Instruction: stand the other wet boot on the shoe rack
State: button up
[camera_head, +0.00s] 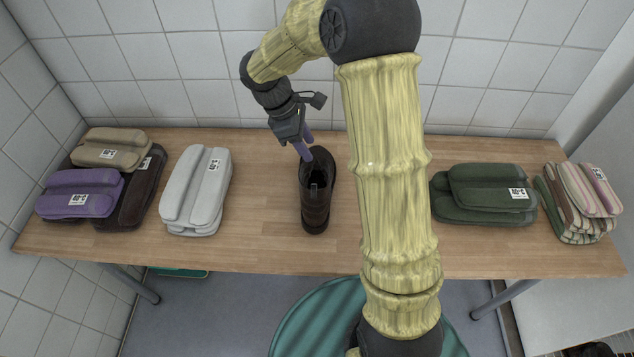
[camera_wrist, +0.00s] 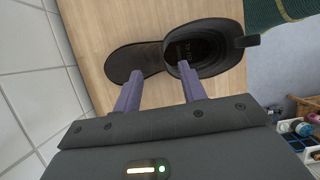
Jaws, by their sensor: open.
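A dark brown boot (camera_head: 316,200) stands upright on the wooden table near its middle, its toe towards the wall. In the wrist view the boot (camera_wrist: 207,72) shows from above, its open shaft at the right and its toe at the left. My gripper (camera_head: 304,148) is open and empty, just above the boot at its toe side. In the wrist view one purple finger of my gripper (camera_wrist: 158,72) overlaps the toe and the other overlaps the shaft's near rim. I cannot tell whether they touch it. I cannot make out a shoe rack.
On the wooden table (camera_head: 262,235), purple (camera_head: 80,195), tan (camera_head: 110,148) and grey (camera_head: 196,190) folded bundles lie left. Green (camera_head: 485,195) and striped (camera_head: 582,205) ones lie right. The tabletop beside the boot is bare.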

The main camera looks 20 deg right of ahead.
aim_at(317, 169)
jog(key=x, duration=0.4)
jog(key=shift+s+d+f, duration=0.1)
jog(key=shift+s+f, duration=0.1)
jog(key=shift+f, duration=0.1)
jog(key=shift+c, duration=0.3)
grip_shut()
jog(key=shift+r, duration=0.1)
dwell(1.0)
